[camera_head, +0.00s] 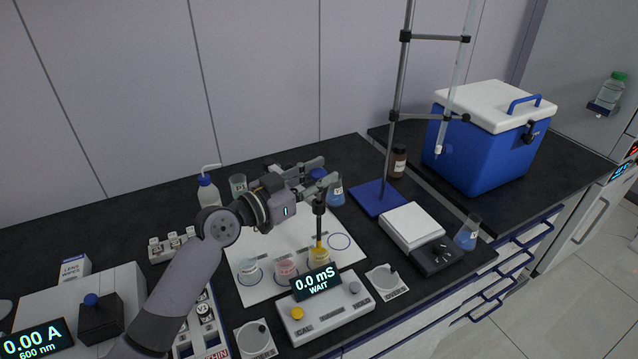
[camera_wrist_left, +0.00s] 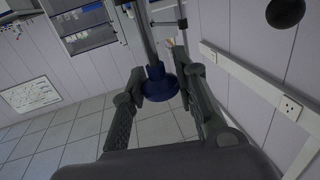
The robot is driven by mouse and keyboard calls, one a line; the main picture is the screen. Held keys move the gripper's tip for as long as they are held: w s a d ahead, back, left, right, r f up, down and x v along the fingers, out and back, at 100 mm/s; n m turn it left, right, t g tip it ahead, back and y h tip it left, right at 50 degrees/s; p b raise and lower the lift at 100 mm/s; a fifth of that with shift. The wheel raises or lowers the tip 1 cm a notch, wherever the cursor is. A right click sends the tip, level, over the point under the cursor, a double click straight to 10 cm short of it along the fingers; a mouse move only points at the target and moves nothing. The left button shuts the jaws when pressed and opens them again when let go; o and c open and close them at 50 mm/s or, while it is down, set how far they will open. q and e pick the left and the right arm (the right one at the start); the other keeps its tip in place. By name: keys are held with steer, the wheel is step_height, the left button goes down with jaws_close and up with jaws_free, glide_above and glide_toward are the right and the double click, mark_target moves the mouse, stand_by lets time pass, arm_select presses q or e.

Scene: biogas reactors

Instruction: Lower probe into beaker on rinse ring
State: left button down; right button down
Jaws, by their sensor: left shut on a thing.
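My left gripper (camera_head: 322,182) is shut on the probe (camera_head: 319,212), a dark upright shaft with a yellow lower part. Its blue top (camera_wrist_left: 158,84) shows between the fingers in the left wrist view. The probe's lower end overlaps the mouth of the beaker with yellow liquid (camera_head: 319,259); I cannot tell how deep it is. A pink beaker (camera_head: 287,268) and a clear, pale beaker (camera_head: 249,270) stand to its left on the white mat (camera_head: 283,241). An empty blue ring (camera_head: 340,241) is printed at the mat's right. Which ring is the rinse ring is not readable. My right gripper is not in view.
The meter (camera_head: 323,308) reading "0.0 mS WAIT" stands in front of the beakers. A stand with a blue base (camera_head: 378,198), a balance (camera_head: 412,226) and a flask (camera_head: 467,234) are at right. A wash bottle (camera_head: 208,191) and another flask (camera_head: 336,192) stand behind.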

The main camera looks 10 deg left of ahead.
arm_select(q)
step_height(320, 180, up, 4)
steer(key=shift+f+p, duration=0.15)
steer(key=shift+p, duration=0.35)
steer(key=c, duration=1.7)
jaws_free()
steer(key=o, duration=0.5)
steer(key=shift+f, duration=0.1)
steer(key=shift+s+a+f, duration=0.1)
steer(key=shift+s+a, duration=0.1)
steer(key=shift+a, duration=0.05)
steer(key=shift+v, duration=5.7)
